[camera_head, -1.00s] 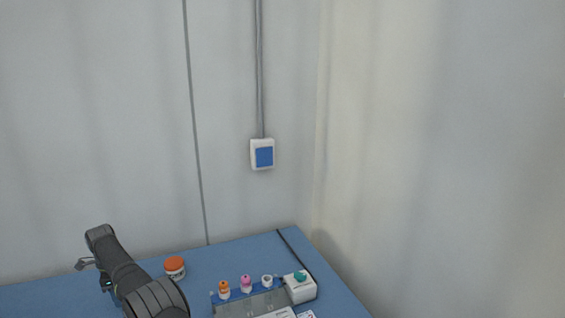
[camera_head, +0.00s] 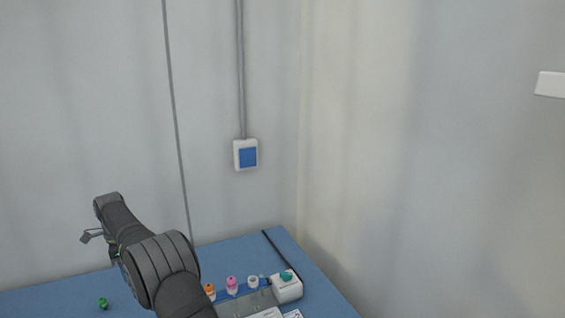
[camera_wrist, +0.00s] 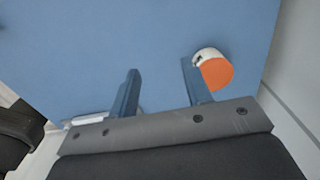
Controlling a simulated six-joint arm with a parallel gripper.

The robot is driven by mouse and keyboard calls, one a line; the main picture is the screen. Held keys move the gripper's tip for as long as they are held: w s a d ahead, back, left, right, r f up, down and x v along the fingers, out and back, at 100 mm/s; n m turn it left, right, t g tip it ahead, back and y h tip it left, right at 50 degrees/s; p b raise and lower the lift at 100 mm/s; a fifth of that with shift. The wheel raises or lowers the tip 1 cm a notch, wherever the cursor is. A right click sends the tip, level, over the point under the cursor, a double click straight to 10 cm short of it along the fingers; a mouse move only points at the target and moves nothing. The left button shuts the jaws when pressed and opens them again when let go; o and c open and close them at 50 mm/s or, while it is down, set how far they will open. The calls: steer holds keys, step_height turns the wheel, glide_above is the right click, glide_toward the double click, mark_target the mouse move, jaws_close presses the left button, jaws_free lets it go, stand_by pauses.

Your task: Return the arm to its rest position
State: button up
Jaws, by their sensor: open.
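My gripper (camera_wrist: 159,88) shows in the wrist view with its two fingers apart and nothing between them, over the blue table. A white jar with an orange lid (camera_wrist: 217,72) stands just outside the right finger, partly covered by it; I cannot tell whether they touch. In the head view my gripper (camera_head: 92,237) shows only in part, at the left end of my raised arm, above the table. The jar is not visible in that view.
On the blue table (camera_head: 230,252), right of my arm, are an orange-topped vial (camera_head: 209,291), a pink-topped vial (camera_head: 231,284), a white one (camera_head: 253,282) and a white box with a green top (camera_head: 287,288). A small green object (camera_head: 103,303) lies left. Walls rise behind and right.

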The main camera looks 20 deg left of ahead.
steer(key=w+d+r+m, duration=0.1)
steer(key=w+d+r, duration=0.1)
steer(key=w+d, duration=0.4)
steer(key=w+d+r+m, duration=0.2)
steer(key=w+d+r, duration=0.1)
steer(key=d, duration=0.6)
steer(key=w+d+r+m, duration=0.1)
steer(key=w+d+r, duration=0.1)
steer(key=w+d, duration=0.4)
steer(key=d+r+m, duration=0.3)
steer(key=d+m, duration=0.2)
steer(key=d, duration=2.1)
steer(key=s+a+f, duration=0.1)
steer(key=a+f, duration=0.2)
steer(key=a, duration=0.3)
steer(key=shift+f, duration=0.35)
steer(key=shift+a, duration=0.1)
